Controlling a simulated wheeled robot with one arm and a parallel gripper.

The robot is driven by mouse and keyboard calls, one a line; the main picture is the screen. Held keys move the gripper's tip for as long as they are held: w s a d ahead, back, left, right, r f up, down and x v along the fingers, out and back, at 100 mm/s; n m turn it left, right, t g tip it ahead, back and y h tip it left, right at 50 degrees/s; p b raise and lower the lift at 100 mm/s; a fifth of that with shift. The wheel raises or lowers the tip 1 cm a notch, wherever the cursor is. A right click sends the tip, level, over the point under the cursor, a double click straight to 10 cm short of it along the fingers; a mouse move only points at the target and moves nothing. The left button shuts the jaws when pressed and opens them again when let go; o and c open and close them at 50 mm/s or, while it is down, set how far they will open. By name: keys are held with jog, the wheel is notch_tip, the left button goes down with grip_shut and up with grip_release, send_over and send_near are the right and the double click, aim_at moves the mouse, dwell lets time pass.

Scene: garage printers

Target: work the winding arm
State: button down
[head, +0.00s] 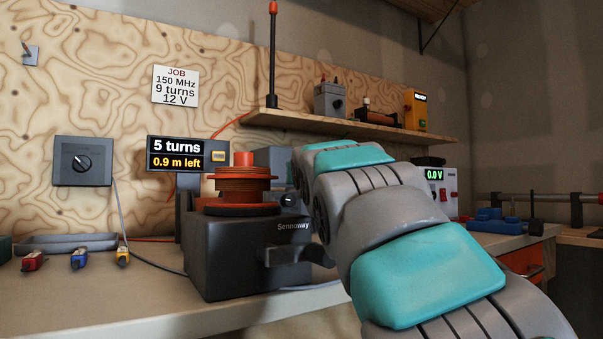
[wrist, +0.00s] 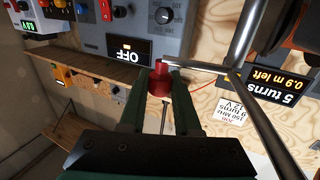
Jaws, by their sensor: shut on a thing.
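The black coil winder (head: 225,260), marked "Sennoway", stands on the bench in the head view. Its red spool (head: 243,187) carries copper-coloured turns. The counter display (head: 180,154) beside it reads "5 turns" and "0.9 m left"; it also shows upside down in the wrist view (wrist: 280,88). In the wrist view, the winding arm is a grey metal rod (wrist: 200,67) with a red knob (wrist: 159,84) at its end. My gripper (wrist: 159,76) is shut on this red knob, a finger on each side. My arm hides the gripper in the head view.
A job card (head: 176,86) reads "150 MHz, 9 turns, 12 V". Red, blue and yellow clips (head: 78,259) lie at the bench's left, by a grey tray (head: 70,243). A shelf (head: 345,126) holds several devices. A supply (head: 436,188) reads "0.0 V".

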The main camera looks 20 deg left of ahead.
dwell(0.3)
jog(key=c, duration=0.6)
grip_release()
jog(key=shift+s, duration=0.15)
jog(key=v, duration=0.7)
jog(key=shift+s+d, duration=0.15)
jog(key=shift+s, duration=0.1)
